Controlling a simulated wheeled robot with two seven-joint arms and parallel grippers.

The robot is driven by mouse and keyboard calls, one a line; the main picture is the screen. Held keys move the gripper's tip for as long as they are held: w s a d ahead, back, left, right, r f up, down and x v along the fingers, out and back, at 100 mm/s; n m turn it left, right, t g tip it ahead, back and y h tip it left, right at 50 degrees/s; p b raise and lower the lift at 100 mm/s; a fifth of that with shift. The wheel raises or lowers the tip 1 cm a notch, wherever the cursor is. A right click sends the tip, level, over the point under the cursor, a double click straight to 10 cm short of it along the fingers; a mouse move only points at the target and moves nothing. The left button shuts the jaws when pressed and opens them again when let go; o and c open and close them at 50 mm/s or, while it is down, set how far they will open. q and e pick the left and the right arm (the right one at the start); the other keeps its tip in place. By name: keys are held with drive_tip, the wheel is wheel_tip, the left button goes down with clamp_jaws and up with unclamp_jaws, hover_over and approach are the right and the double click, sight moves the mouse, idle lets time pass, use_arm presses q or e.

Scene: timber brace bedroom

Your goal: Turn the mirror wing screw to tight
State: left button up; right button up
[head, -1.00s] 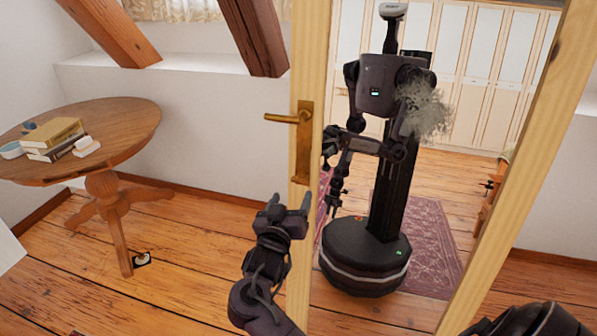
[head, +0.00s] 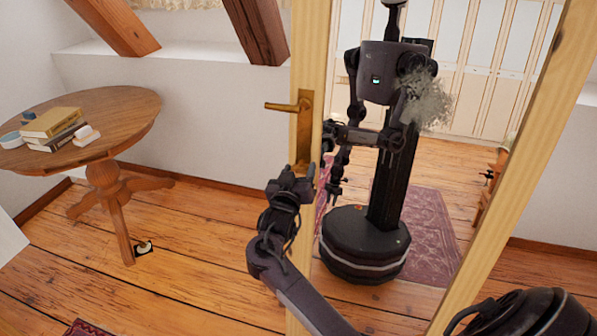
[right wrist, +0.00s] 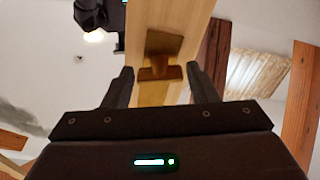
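The tall mirror (head: 465,215) has a pale wooden frame (head: 305,60). On its left post is a brass lever (head: 285,106) on a long brass plate (head: 304,140). The lever sticks out level to the left; I see no other screw on the frame. My right gripper (head: 290,178) is just below the lever, in front of the plate's lower end. In the right wrist view the right gripper (right wrist: 160,70) is open, its fingers apart, with a brass fitting (right wrist: 163,55) ahead between them. I cannot tell contact.
A round wooden table (head: 130,105) with books (head: 52,125) stands at the left. A small doorstop-like item (head: 143,248) is on the floor near its leg. The floor between table and mirror is clear. The mirror reflects my body and a rug.

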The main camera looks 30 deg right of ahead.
drive_tip(key=c, duration=0.6)
drive_tip(key=shift+m, duration=1)
drive_tip(key=shift+c, duration=0.2)
drive_tip(key=o, duration=1)
drive_tip(key=shift+a, duration=0.1)
drive_tip(key=b+v, duration=0.1)
drive_tip(key=v, duration=0.6)
drive_tip(key=shift+s+a, duration=0.25)
drive_tip(key=shift+a, duration=0.05)
